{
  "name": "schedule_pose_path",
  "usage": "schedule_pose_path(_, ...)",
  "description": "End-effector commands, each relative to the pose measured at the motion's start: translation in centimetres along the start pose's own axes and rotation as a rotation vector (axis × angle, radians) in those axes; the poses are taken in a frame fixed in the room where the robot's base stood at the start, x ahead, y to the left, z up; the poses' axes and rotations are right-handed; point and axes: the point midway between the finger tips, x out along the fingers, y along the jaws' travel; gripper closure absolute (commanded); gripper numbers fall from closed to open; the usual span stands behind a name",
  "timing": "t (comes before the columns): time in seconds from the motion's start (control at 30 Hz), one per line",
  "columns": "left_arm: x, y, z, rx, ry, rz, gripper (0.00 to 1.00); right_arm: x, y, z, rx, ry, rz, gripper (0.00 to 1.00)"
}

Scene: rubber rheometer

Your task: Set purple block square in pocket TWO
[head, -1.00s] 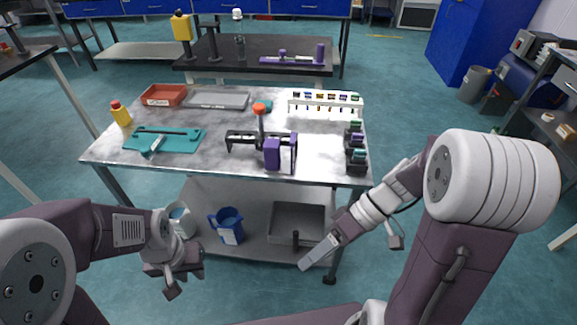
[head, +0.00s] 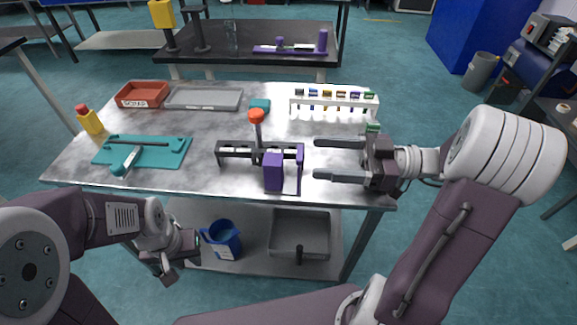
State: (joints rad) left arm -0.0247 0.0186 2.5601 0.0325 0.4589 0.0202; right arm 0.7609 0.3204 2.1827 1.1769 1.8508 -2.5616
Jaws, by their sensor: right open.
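The purple block (head: 273,171) stands at the front of a dark fixture (head: 233,151) with several light openings, near the table's front edge. A thin purple upright panel (head: 299,165) is just right of it. I cannot read any pocket number, so I cannot tell which pocket is TWO or whether the block is in one. An orange-red knob (head: 256,115) on a post rises from the fixture. My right gripper (head: 318,159) is open and empty, its fingers pointing left at the panel and block, apart from both. My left gripper (head: 170,265) hangs low in front of the table; its jaws are unclear.
A white rack (head: 335,107) with coloured pieces stands at the back right. My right gripper covers dark holders at the right edge.

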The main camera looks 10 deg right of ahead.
Motion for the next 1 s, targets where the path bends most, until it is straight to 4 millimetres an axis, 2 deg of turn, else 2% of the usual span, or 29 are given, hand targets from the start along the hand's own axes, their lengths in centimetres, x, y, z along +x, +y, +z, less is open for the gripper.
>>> schedule_pose_path(0.1, 0.1, 0.0, 0.0, 0.000, 0.000, 0.000, 0.73, 0.5, 0.0, 0.1, 0.000, 0.000, -0.003, 0.31)
schedule_pose_path(0.3, 0.3, 0.0, 0.1, 0.000, 0.000, 0.000, 0.73, 3.5, -0.1, 0.1, 0.001, -0.002, -0.005, 0.31)
schedule_pose_path(0.5, 0.4, 0.0, 0.0, 0.000, 0.000, 0.000, 0.73, 4.5, 0.0, 0.0, 0.002, -0.002, -0.004, 0.31)
schedule_pose_path(0.73, 0.5, 0.0, 0.1, 0.000, 0.000, 0.000, 0.73, 8.4, 0.2, -0.3, 0.002, -0.002, -0.006, 0.31)
schedule_pose_path(0.83, 0.5, 0.0, 0.1, 0.000, 0.000, 0.000, 0.73, 9.1, 0.3, -0.3, 0.003, -0.001, -0.004, 0.31)
schedule_pose_path(1.0, 0.5, 0.0, 0.1, 0.000, 0.000, 0.000, 0.73, 9.1, 0.3, -0.3, 0.003, -0.002, -0.001, 0.31)
